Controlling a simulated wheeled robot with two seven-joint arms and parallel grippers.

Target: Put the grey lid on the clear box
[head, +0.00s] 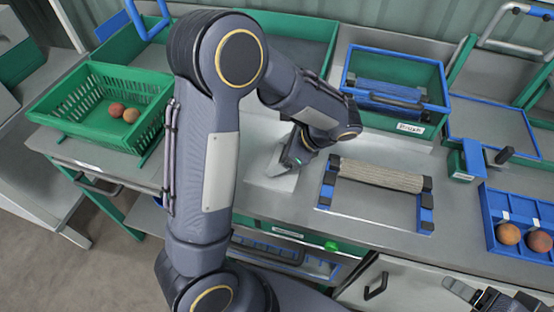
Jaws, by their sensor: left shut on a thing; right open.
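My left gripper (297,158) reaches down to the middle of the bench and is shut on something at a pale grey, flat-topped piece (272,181). This piece looks like the grey lid. My own arm covers part of it. I cannot make out the clear box's walls, so I cannot tell whether the lid rests on the box or is held above it. My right gripper (465,292) is open at the bottom right corner, partly cut off by the frame edge, far from the lid.
A blue-rimmed green crate (440,75) stands behind. A roller frame (378,220) lies right of the lid.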

